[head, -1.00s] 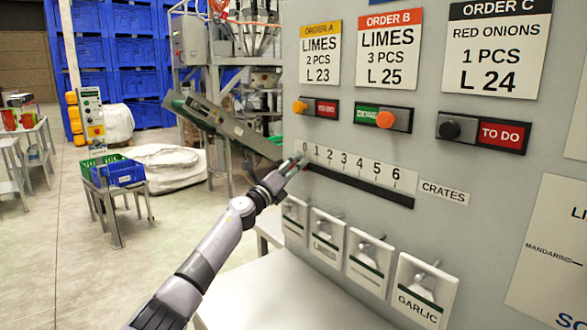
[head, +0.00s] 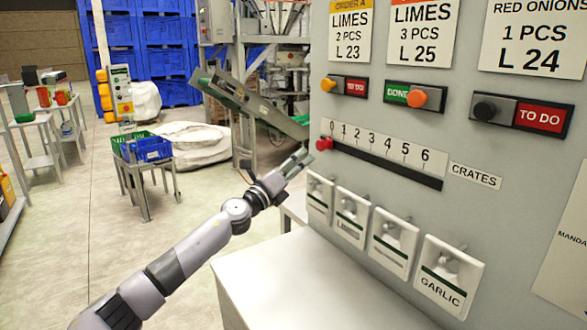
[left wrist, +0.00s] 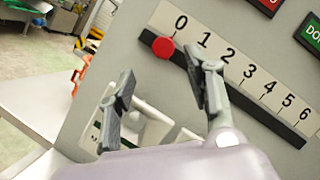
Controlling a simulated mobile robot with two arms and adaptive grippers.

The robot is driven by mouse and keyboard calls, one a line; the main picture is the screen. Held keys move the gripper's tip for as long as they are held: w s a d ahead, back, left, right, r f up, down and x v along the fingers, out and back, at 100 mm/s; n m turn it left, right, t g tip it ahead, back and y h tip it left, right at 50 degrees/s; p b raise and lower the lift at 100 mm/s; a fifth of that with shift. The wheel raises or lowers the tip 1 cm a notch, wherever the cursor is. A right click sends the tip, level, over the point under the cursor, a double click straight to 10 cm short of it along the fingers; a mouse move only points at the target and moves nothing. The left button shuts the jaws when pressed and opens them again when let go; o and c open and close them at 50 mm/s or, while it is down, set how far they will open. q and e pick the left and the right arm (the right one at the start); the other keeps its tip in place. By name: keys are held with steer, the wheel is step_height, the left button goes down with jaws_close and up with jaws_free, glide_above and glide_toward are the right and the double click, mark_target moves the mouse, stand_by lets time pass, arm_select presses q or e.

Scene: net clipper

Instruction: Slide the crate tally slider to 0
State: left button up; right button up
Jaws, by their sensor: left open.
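The crate tally slider is a dark slot (head: 390,164) under a white scale numbered 0 to 6 on the grey panel, labelled CRATES. Its red knob (head: 324,143) sits at the left end, just below the 0. In the left wrist view the red knob (left wrist: 163,47) is also below the 0, at the slot's left end. My left gripper (head: 298,160) is open and empty, to the left of and slightly below the knob, apart from it in the head view. In the left wrist view its fingers (left wrist: 160,100) are spread, with the knob beyond them. My right gripper is not in view.
Above the scale are order cards and three status sliders, such as the orange one (head: 419,97). Below hang several white tags on hooks, one reading GARLIC (head: 447,277). A white table top (head: 290,285) lies under the panel.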

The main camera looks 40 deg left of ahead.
arm_select(q)
steer(key=shift+v, duration=0.85)
